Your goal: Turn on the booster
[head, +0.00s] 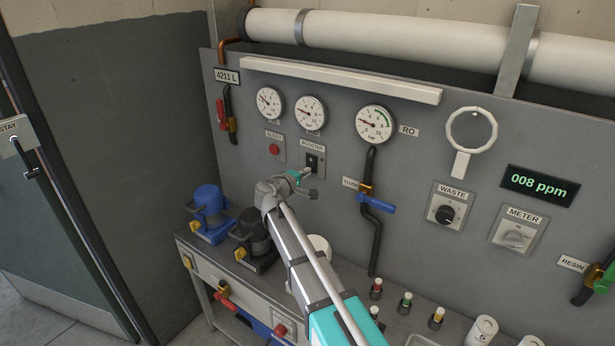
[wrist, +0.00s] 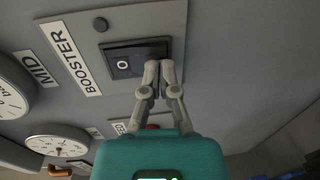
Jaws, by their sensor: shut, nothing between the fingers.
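The booster switch (head: 312,158) is a black rocker on a grey plate under the BOOSTER label (head: 312,144) on the panel. In the wrist view the rocker (wrist: 126,63) shows its "O" mark on the left half. My gripper (head: 306,172) is shut and empty, its fingertips at the lower part of the switch. In the wrist view my gripper (wrist: 158,66) covers the rocker's right end, appearing to touch it. The mark on that end is hidden, and I cannot tell which way the rocker is tipped.
A red button (head: 275,149) is left of the switch, with gauges (head: 310,112) above. A blue-handled valve (head: 375,203) on a black pipe is to the right. Blue (head: 209,214) and black (head: 254,238) pumps stand on the bench below, near my arm.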

